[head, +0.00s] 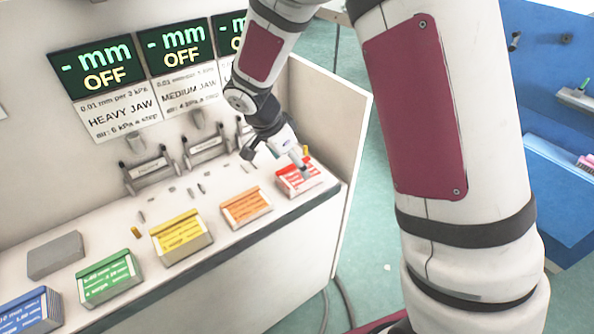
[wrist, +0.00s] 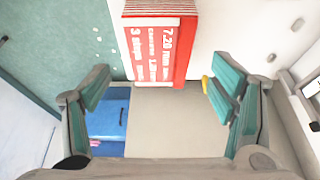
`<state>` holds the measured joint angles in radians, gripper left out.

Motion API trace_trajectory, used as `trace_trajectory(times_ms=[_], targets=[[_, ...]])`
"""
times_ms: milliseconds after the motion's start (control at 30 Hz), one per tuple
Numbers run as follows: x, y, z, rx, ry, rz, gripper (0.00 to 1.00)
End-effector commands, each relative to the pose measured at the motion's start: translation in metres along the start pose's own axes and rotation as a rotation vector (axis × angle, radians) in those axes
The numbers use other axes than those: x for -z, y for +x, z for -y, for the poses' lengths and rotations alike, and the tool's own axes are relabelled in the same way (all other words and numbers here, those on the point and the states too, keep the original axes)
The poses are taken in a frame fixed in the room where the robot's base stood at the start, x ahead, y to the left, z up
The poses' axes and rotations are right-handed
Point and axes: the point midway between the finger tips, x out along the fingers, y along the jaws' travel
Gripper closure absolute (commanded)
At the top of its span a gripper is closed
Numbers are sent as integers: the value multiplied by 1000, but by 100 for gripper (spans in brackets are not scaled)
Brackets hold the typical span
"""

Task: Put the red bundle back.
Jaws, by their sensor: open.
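The red bundle (head: 299,181), a red block with a white printed label, sits at the right end of the white bench, in line with the other coloured bundles. In the wrist view the red bundle (wrist: 154,50) lies beyond the fingertips, at the upper middle, with its label facing the camera. My gripper (head: 277,162) is just above and behind it in the head view. In the wrist view my gripper (wrist: 160,88) is open, one finger on each side and nothing held between them. My gripper hides part of the bundle's far side in the head view.
Orange (head: 246,208), yellow (head: 181,238), green (head: 108,277) and blue (head: 32,310) bundles stand along the bench front, with a grey block (head: 55,255) behind. Clamp-like jaws (head: 150,172) and display panels (head: 92,68) are at the back. A white side panel (head: 352,150) closes the right end.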

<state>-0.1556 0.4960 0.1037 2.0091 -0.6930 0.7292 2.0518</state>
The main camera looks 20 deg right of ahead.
Motion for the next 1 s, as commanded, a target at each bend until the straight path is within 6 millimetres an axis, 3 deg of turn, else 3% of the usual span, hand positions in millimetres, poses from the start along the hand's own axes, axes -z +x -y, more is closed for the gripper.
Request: trace_trajectory(times_ms=[200, 633, 767, 1000], targets=[[0, -39, 1, 3, 0, 0, 22], [8, -70, -9, 10, -39, 7, 22], [27, -100, -35, 42, -149, 28, 22], [52, -159, -108, 145, -450, 68, 22]])
